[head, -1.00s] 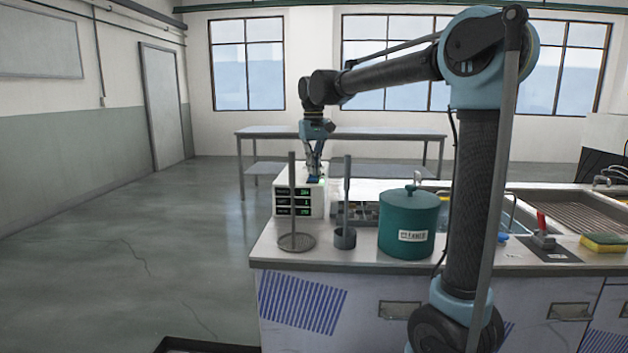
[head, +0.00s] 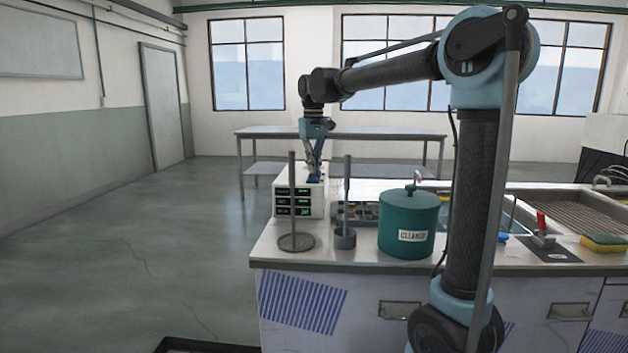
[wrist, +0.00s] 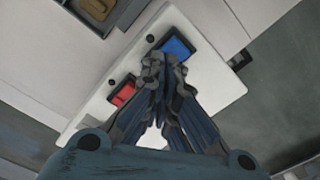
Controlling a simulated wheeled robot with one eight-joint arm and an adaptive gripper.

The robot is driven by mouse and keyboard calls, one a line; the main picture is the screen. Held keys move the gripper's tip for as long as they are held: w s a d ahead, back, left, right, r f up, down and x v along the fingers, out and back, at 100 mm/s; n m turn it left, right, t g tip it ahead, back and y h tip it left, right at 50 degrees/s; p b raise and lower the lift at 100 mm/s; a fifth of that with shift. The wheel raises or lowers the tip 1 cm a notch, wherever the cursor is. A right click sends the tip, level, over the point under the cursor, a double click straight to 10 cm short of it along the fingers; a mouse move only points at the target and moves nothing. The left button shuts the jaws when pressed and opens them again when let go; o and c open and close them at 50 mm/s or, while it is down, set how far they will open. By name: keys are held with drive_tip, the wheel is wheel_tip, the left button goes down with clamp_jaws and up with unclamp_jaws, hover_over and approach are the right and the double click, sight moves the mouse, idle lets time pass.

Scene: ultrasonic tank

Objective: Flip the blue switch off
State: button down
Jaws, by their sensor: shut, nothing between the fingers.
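The blue switch (wrist: 178,48) is on the top of a white control box (wrist: 215,78), in a dark frame, in the wrist view. A red switch (wrist: 122,95) is beside it to the lower left. In the head view the box (head: 312,203) stands at the counter's left end with green displays on its front, and a bit of blue (head: 315,179) shows on its top. My gripper (wrist: 158,58) is shut and empty, its fingertips overlapping the near edge of the blue switch's frame. I cannot tell whether they touch it or which way the switch is tipped.
A wire stand with an upright rod (head: 293,210), a small grey cup with a handle (head: 345,238) and a green lidded pot (head: 408,228) stand in front and to the right. A sink (head: 560,205) and a yellow sponge (head: 603,243) are farther right.

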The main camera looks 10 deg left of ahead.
drive_tip(key=shift+r, duration=2.8)
